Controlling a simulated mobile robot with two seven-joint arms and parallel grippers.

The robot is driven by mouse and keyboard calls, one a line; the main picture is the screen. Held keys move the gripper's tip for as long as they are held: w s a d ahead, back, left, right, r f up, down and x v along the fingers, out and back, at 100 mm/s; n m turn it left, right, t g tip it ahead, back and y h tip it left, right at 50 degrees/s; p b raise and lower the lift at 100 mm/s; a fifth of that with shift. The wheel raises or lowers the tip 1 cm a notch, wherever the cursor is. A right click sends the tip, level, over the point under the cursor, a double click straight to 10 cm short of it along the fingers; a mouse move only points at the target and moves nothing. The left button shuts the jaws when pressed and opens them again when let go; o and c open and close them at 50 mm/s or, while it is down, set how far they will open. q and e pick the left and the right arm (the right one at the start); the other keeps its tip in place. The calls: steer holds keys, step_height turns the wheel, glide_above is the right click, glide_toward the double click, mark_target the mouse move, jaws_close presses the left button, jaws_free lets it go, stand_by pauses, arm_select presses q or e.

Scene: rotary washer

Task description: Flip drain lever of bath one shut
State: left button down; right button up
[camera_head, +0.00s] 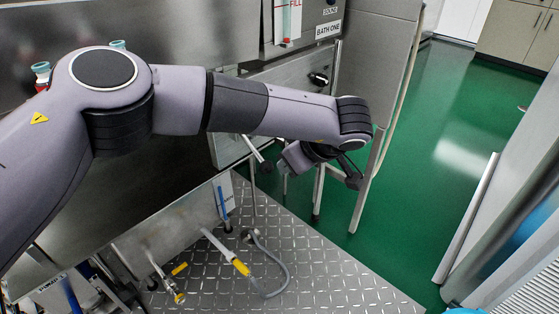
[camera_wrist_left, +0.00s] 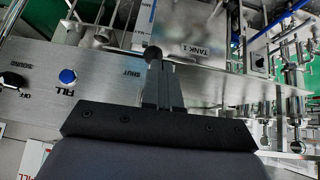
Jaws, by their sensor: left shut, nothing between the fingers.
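The drain lever (camera_head: 256,151) is a thin metal rod with a black ball knob, below the panel with the BATH ONE label (camera_head: 328,30). My left arm reaches across, and my left gripper (camera_head: 280,164) is low beside the knob, mostly hidden by my wrist. In the left wrist view my left gripper (camera_wrist_left: 161,68) has its fingers together and empty. The black knob (camera_wrist_left: 152,53) shows right at the fingertips; I cannot tell whether they touch. The word SHUT (camera_wrist_left: 133,73) is printed on the metal panel beside them. My right gripper is not in view.
A black knob (camera_head: 318,78) sits on the bath front. A metal post (camera_head: 360,195) stands just right of my wrist. A hose (camera_head: 280,275) lies on the diamond-plate floor (camera_head: 330,275). In the wrist view, a blue FILL button (camera_wrist_left: 67,76) is at left and pipes at right.

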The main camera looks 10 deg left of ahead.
arm_select(q)
steer(key=s+d+r, duration=0.2)
steer(key=s+d, duration=0.2)
steer(key=d, duration=0.2)
steer(key=shift+s+r, duration=0.15)
steer(key=shift+s, duration=0.25)
steer(key=shift+d, duration=0.1)
